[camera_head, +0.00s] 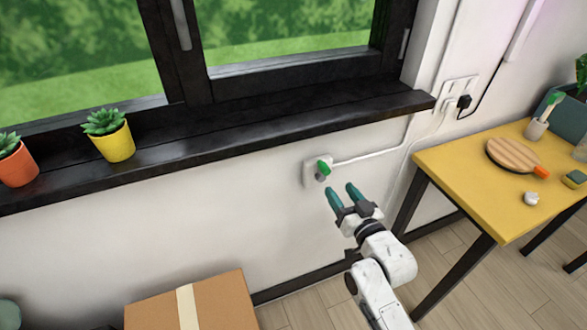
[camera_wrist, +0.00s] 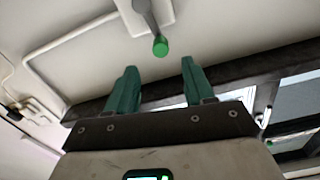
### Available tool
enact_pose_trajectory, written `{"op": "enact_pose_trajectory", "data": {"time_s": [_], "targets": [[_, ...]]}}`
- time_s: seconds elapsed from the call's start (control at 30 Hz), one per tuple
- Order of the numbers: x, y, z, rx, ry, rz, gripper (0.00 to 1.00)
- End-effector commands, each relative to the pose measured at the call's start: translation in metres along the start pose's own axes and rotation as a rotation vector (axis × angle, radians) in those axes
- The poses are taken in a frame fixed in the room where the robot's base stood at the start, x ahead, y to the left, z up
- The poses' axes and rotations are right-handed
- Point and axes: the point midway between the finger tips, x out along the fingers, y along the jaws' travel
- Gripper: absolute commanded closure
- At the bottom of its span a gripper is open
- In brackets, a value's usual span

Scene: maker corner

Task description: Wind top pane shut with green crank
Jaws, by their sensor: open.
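The green crank (camera_head: 323,168) sits on a white wall plate (camera_head: 311,176) under the window sill in the head view. In the wrist view its round green knob (camera_wrist: 160,46) shows at the end of a grey arm, beyond my fingertips and between their lines. My gripper (camera_head: 342,190) has its two green fingers apart with nothing between them, just below and right of the crank; the fingers also show in the wrist view (camera_wrist: 158,70). They look apart from the crank. The window (camera_head: 290,25) shows above, but its top pane is out of view.
A black sill (camera_head: 240,133) juts out above the crank, bearing a yellow pot (camera_head: 115,145) and an orange pot (camera_head: 18,167). A yellow table (camera_head: 470,165) with a wooden paddle stands at right. A cardboard box (camera_head: 222,298) lies below left. White wall around the crank is clear.

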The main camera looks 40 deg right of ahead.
Motion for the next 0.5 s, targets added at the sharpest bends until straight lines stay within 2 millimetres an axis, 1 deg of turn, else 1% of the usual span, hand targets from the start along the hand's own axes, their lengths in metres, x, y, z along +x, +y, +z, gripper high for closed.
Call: {"op": "enact_pose_trajectory", "data": {"time_s": [0.03, 0.17, 0.27, 0.5], "targets": [[0.001, 0.004, -0.002, 0.022, 0.004, 0.006, 0.47], [0.009, 0.006, -0.001, 0.035, 0.006, 0.009, 0.47], [0.023, 0.004, -0.001, 0.034, 0.006, 0.006, 0.47], [0.065, 0.005, 0.001, 0.033, 0.007, 0.008, 0.47]]}}
